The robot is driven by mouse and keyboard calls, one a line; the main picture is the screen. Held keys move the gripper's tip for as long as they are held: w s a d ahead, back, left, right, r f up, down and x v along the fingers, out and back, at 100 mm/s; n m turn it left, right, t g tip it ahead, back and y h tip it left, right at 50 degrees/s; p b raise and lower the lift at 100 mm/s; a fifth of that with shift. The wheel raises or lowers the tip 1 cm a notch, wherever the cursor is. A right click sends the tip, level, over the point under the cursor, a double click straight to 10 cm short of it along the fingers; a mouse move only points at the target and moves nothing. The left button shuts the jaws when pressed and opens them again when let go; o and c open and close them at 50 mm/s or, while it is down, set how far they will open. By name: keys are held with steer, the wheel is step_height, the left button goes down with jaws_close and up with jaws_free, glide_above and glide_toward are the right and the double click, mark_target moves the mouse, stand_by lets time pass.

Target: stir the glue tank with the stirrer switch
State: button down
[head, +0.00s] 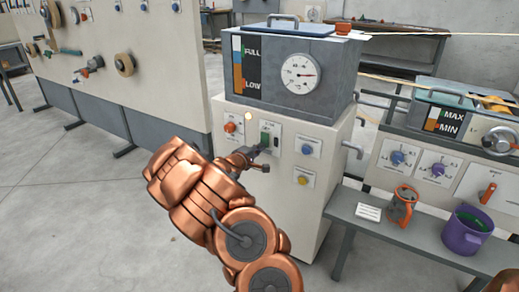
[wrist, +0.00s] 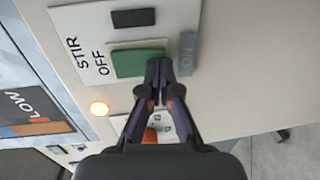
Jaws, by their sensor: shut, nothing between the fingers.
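The stirrer switch is on a white plate marked STIR (wrist: 80,50) on the cabinet front. In the head view my gripper (head: 261,154) is just below the switch. The grey tank (head: 328,100) with a FULL/LOW gauge and dial stands above; its lid hides the contents.
A lit lamp (head: 248,116) and an orange knob (head: 230,127) are left of the switch. A blue knob (head: 306,149) and yellow knob (head: 303,181) are to its right. Floor at left is clear.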

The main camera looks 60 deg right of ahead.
steer(key=shift+f+b, duration=0.1)
steer(key=shift+b, duration=0.2)
steer(key=shift+d+h+b, duration=0.25)
steer(key=shift+h+b, duration=0.05)
steer(key=shift+b, duration=0.4)
steer(key=shift+a, duration=0.1)
steer(key=a+f+b, duration=0.1)
steer(key=a, duration=1.2)
steer(key=shift+s+a+f+b, duration=0.25)
steer(key=shift+a+f+b, duration=0.05)
